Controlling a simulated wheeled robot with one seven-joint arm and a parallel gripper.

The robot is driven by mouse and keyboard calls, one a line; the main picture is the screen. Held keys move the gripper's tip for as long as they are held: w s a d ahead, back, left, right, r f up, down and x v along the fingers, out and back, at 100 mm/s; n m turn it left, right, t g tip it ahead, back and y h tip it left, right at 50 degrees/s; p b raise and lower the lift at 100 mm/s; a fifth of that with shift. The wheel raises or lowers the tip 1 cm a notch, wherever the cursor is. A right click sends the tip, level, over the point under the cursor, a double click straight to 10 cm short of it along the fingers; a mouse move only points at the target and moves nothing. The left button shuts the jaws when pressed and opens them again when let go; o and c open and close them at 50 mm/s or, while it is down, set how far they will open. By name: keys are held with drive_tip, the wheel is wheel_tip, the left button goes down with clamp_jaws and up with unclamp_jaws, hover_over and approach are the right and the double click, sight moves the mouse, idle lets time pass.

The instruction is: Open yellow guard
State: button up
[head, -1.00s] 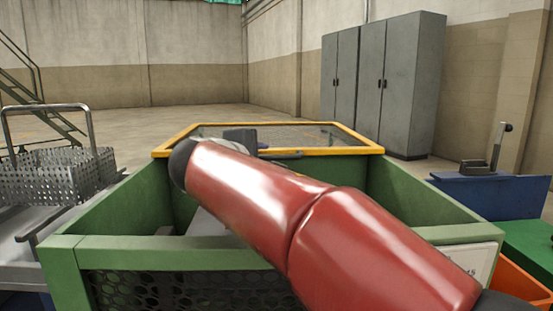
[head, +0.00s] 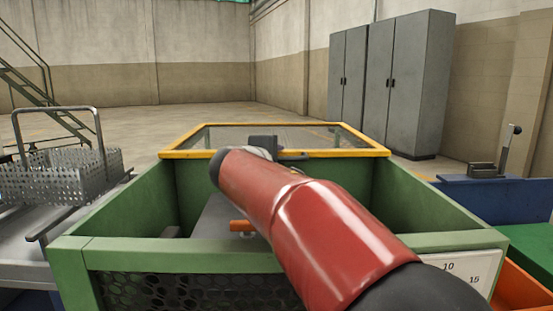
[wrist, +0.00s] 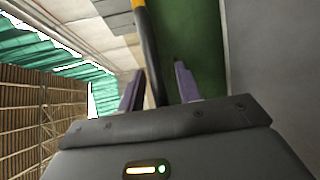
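The yellow guard (head: 195,154) is a yellow frame around a clear panel, lying tilted at the far end of the green machine. My gripper (head: 265,143) is at the near edge of the guard, left of that handle, mostly hidden behind my red arm. In the wrist view, my gripper (wrist: 158,82) has its two fingers apart. A dark bar (wrist: 152,55) with a yellow end runs between them, nearer the left finger, with a gap to the right finger. I cannot tell if it touches.
The green machine box (head: 440,242) has high walls around its open inside. An orange part (head: 241,226) sits inside. A perforated metal basket (head: 75,172) stands at left. A blue stand with a lever (head: 490,190) is at right. Grey cabinets (head: 415,85) stand behind.

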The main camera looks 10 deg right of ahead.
drive_tip(key=shift+f, duration=0.15)
clamp_jaws()
drive_tip(key=w, duration=0.1)
drive_tip(key=w+p, duration=0.1)
drive_tip(key=w, duration=0.1)
drive_tip(key=shift+w+d, duration=0.35)
drive_tip(key=shift+w, duration=0.05)
drive_tip(key=shift+w+f, duration=0.15)
drive_tip(key=shift+w, duration=0.35)
unclamp_jaws()
drive_tip(key=shift+d, duration=0.1)
drive_tip(key=shift+r, duration=0.2)
